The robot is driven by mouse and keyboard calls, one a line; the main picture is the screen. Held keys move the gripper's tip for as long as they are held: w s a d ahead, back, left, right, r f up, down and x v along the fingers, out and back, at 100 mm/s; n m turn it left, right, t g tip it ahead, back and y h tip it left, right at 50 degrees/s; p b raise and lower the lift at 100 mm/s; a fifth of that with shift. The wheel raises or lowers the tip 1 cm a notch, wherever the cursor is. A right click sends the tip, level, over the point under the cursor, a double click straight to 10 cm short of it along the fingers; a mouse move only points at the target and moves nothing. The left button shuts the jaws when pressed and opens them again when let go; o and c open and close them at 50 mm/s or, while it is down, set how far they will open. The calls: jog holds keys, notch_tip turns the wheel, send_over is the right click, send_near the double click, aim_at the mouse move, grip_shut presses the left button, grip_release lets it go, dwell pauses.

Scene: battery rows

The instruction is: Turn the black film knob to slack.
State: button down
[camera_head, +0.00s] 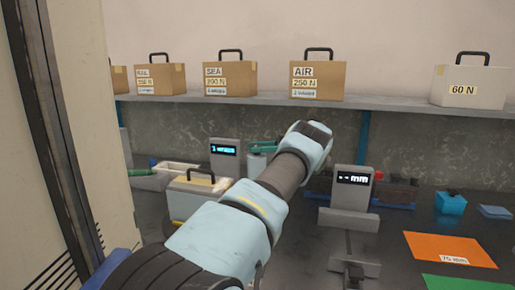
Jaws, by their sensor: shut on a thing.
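The black film knob cannot be made out; my arm covers the middle of the bench. My gripper is not visible either; the light blue wrist part of my arm is the farthest part that shows, and the jaws are hidden behind or below it. What the jaws hold cannot be seen.
A grey device with a "mm" display (352,190) stands right of my arm. Left of it are a lidded case (196,190), a display unit (224,158) and a white tray (158,180). Orange (447,249) and green sheets (465,283) lie right. Labelled boxes (318,82) line the shelf.

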jog(key=shift+c, duration=1.3)
grip_release()
jog(key=shift+t+b, duration=0.3)
